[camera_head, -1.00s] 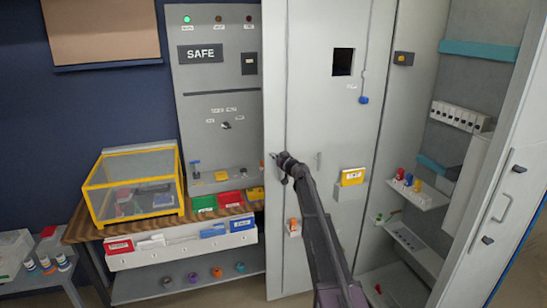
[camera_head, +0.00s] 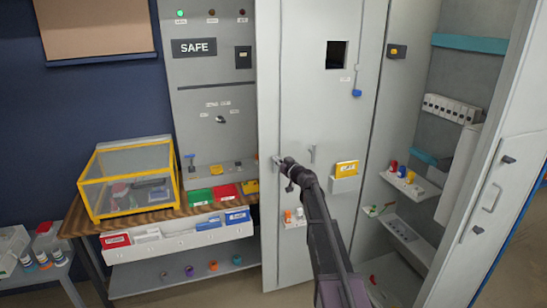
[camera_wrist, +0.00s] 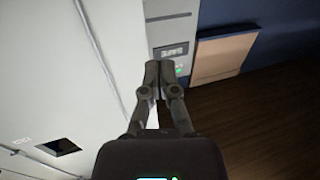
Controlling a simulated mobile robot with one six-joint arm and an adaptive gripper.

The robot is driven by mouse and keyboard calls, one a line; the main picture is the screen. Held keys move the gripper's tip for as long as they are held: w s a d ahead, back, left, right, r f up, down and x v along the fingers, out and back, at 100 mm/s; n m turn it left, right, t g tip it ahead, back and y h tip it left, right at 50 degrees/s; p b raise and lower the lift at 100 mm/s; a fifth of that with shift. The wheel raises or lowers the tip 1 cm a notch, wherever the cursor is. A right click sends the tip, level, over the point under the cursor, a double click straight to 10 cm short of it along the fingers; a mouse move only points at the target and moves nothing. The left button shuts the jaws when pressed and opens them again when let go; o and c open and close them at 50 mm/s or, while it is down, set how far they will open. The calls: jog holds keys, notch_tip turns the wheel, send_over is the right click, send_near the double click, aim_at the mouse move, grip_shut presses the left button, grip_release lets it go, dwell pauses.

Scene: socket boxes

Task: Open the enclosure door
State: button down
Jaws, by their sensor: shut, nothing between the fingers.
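The enclosure shows in the head view as a tall grey cabinet. Its closed-looking front panel (camera_head: 315,110) has a small black window and a small upright handle (camera_head: 312,154). My gripper (camera_head: 279,160) is in front of the panel's left edge strip, left of the small handle. In the wrist view my gripper (camera_wrist: 158,72) is shut and empty, beside a pale panel edge (camera_wrist: 120,95). Whether it touches the panel I cannot tell.
A yellow-framed clear box (camera_head: 128,180) and coloured bins (camera_head: 225,190) stand on a wooden bench to the left. A grey SAFE panel (camera_head: 215,100) rises behind the bench. Dark floor is clear in the wrist view.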

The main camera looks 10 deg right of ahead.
jog(key=shift+s+d, duration=0.1)
jog(key=shift+s, duration=0.7)
jog(key=s+a+f+g, duration=0.5)
jog(key=s+a+f, duration=0.1)
jog(key=s, duration=0.5)
jog(key=s+a+f+g, duration=0.5)
jog(key=s+f, duration=0.1)
jog(key=s, duration=0.4)
jog(key=s+d+f+m+g+h, duration=0.2)
jog(key=s+f+g+h, duration=0.1)
jog(key=s, duration=0.8)
jog(key=s+d+f+m+g+h, duration=0.2)
jog(key=s+d+f+g+h, duration=0.1)
jog(key=s, duration=0.8)
jog(key=shift+s+f+m+h, duration=0.3)
jog(key=shift+m+h, duration=0.1)
jog(key=shift+h, duration=0.3)
jog(key=shift+w+d, duration=0.1)
jog(key=shift+d, duration=0.05)
